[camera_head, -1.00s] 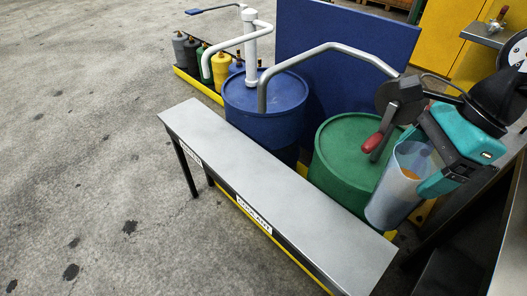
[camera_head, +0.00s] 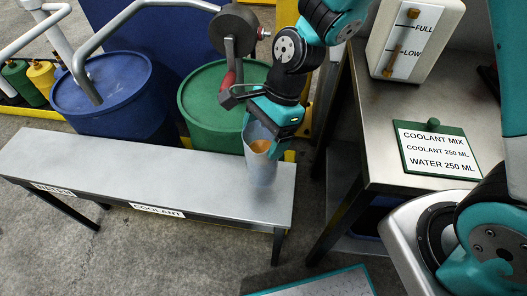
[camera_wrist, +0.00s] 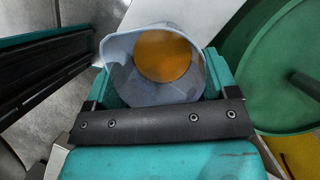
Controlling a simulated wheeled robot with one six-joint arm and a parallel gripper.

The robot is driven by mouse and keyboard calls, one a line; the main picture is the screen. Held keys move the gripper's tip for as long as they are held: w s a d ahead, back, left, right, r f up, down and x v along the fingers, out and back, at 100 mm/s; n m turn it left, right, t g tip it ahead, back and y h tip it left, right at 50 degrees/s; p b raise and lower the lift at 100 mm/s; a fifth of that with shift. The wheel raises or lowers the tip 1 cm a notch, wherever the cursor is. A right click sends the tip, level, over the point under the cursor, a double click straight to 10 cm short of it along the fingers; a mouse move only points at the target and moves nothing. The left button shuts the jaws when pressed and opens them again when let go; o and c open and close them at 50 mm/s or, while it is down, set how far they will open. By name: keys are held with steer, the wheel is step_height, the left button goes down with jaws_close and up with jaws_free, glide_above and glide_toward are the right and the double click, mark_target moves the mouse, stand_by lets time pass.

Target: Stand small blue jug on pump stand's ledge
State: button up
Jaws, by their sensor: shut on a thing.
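The small blue jug (camera_head: 261,168) is a pale translucent blue vessel with orange liquid inside. My gripper (camera_head: 270,125) is shut on it and holds it upright or nearly so. In the wrist view the jug (camera_wrist: 152,92) sits between the jaws, its spout to the left and the orange liquid showing through its open top. The pump stand's ledge (camera_head: 140,176) is a long grey metal shelf with a "COOLANT" label on its front. The jug is over the ledge's right end; I cannot tell whether its base touches the ledge.
A blue drum (camera_head: 118,95) and a green drum (camera_head: 205,118) with a crank pump (camera_head: 235,35) stand behind the ledge. A workbench (camera_head: 385,165) at right bears a white tank (camera_head: 412,40) and a "COOLANT MIX" sign (camera_head: 437,150). The ledge's left and middle are clear.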

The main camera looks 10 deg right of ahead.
steer(key=shift+f+b, duration=0.35)
steer(key=shift+f, duration=2.2)
steer(key=shift+f, duration=0.2)
steer(key=o, duration=1.4)
steer(key=shift+r, duration=0.1)
steer(key=p+v, duration=0.2)
steer(key=v, duration=1)
steer(key=s+d+r+n+t, duration=0.1)
steer(key=s+r+n, duration=1.1)
steer(key=n, duration=0.8)
steer(key=shift+s+d+r+n+t, duration=0.3)
steer(key=shift+s+d+t, duration=0.1)
steer(key=shift+s, duration=0.9)
